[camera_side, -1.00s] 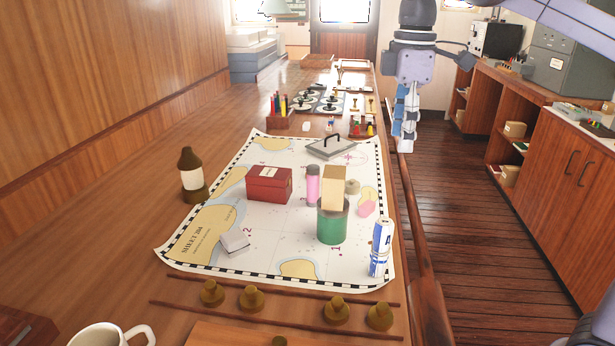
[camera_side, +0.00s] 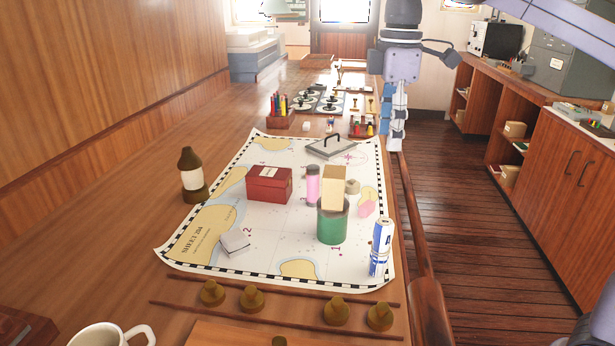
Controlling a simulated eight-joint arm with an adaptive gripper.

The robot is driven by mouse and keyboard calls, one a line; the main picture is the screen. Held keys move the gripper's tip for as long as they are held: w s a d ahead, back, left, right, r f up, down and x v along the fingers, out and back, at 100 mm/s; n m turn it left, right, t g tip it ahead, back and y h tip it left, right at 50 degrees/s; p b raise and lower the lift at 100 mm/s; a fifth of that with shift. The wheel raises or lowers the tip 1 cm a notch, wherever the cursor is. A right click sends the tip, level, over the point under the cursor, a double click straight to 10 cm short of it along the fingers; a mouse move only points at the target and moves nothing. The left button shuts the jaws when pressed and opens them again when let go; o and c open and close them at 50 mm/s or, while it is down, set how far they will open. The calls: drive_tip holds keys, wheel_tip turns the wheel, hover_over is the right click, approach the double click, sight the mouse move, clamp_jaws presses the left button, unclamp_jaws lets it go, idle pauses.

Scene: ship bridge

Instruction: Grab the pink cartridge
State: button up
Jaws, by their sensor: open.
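The pink cartridge (camera_side: 313,186), a small upright cylinder with greyish ends, stands on the chart (camera_side: 280,232) between a red box (camera_side: 269,184) and a green cylinder (camera_side: 332,226). A tan block (camera_side: 334,187) sits on top of the green cylinder, just right of the cartridge. My gripper (camera_side: 396,146) hangs pointing down near the table's right edge, to the right of and farther back than the cartridge. It is open, seen from the side, with nothing visible in it. It is clear of the cartridge.
The chart's front middle is mostly clear.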

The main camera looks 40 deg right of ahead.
idle(0.6)
drive_tip(key=n, duration=0.7)
hover_over(315, 167)
wheel_tip(315, 167, down, 11)
drive_tip(key=shift+s+r, duration=0.1)
drive_tip(key=shift+s, duration=0.05)
drive_tip(key=shift+f, duration=2.85)
drive_tip(key=shift+w+a+f, duration=0.1)
drive_tip(key=shift+w+f, duration=0.05)
drive_tip(key=shift+f, duration=1.2)
drive_tip(key=shift+w+a+f, duration=0.1)
drive_tip(key=shift+f, duration=1.25)
clamp_jaws()
